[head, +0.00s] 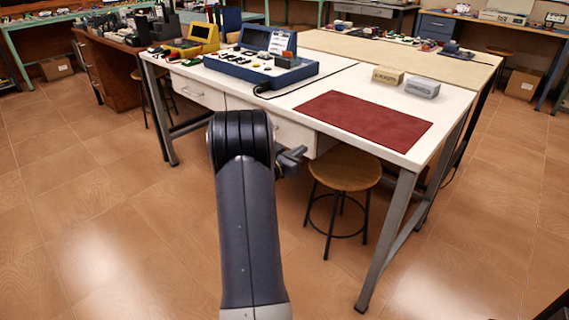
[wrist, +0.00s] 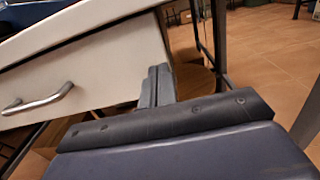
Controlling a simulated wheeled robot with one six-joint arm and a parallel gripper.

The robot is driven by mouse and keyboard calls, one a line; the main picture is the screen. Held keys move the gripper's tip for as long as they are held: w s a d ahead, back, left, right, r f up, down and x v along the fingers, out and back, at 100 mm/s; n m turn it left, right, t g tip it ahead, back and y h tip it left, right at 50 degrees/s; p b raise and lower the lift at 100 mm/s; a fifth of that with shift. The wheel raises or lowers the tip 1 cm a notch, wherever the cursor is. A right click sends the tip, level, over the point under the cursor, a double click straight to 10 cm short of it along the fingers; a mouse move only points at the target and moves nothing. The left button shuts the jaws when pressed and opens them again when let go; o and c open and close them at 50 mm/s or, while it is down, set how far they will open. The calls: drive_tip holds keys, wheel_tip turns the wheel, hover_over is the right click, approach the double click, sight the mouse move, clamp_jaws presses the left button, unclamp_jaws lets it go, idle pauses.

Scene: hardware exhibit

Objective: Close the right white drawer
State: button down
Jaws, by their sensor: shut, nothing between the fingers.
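The white table (head: 345,82) has two white drawers under its top. The right white drawer (head: 296,137) is partly hidden behind my arm in the head view. Its white front (wrist: 95,72) and curved metal handle (wrist: 38,101) fill the left of the wrist view. I cannot tell exactly how far it stands out. The left white drawer (head: 198,92) shows its handle. My gripper (head: 298,156) is at the right end of the right drawer's front. In the wrist view its fingers (wrist: 157,84) are together and empty, beside the front's lower right edge; contact is unclear.
A round wooden stool (head: 345,167) stands under the table, just right of my gripper. The grey table leg (head: 388,240) is at the near right corner. A red mat (head: 365,120) and a blue console (head: 262,68) lie on top. The floor in front is clear.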

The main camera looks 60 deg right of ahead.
sight(311, 144)
drive_tip(key=p+v, duration=0.1)
drive_tip(key=v, duration=1)
drive_tip(key=shift+p, duration=0.35)
drive_tip(key=shift+w+f, duration=0.1)
drive_tip(key=b+x, duration=0.1)
drive_tip(key=x, duration=1.2)
drive_tip(key=shift+d, duration=0.5)
